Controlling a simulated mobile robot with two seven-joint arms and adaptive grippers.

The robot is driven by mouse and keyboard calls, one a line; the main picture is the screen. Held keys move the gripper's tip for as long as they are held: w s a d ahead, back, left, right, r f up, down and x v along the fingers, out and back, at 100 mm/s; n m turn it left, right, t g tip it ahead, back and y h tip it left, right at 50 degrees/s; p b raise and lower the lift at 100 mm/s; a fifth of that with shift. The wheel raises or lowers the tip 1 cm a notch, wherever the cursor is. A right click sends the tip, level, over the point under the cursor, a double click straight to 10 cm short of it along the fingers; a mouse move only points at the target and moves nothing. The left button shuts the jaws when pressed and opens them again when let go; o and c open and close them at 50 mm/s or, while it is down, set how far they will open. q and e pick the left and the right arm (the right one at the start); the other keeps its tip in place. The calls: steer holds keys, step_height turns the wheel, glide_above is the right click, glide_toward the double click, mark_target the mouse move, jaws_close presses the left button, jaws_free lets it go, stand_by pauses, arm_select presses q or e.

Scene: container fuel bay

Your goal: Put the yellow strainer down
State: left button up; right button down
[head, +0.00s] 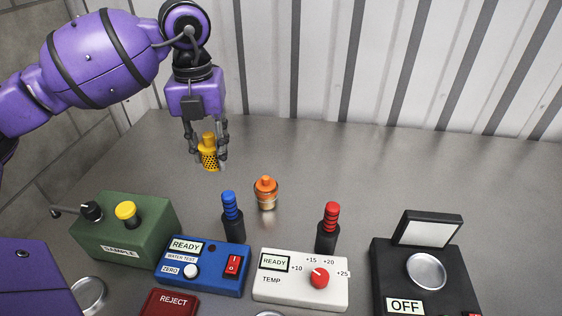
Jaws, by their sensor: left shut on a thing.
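The yellow strainer (209,155), a small cylinder with a perforated body and a knob on top, is upright between the fingers of my left gripper (208,157). The gripper points down and is shut on it. I cannot tell whether the strainer's base touches the grey table (440,180) or hangs just above it. My right gripper is not in view.
A small jar with an orange cap (266,192) stands right of the strainer. Nearer stand a green sample box (125,230), a blue water test box (203,266), a white temp box (300,279), blue and red handles, and a black device (425,275). The table's back right is clear.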

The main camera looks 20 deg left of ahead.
arm_select(q)
steer(key=shift+d, duration=0.5)
steer(key=shift+f+n, duration=0.2)
steer(key=shift+n, duration=0.2)
steer(key=f, duration=0.5)
steer(key=shift+s+a+f, duration=0.15)
steer(key=shift+a+f, duration=0.05)
steer(key=shift+a, duration=0.1)
step_height(320, 180, down, 4)
steer(key=shift+f, duration=0.1)
steer(key=shift+f, duration=0.15)
steer(key=o, duration=1.2)
steer(key=shift+c, duration=0.2)
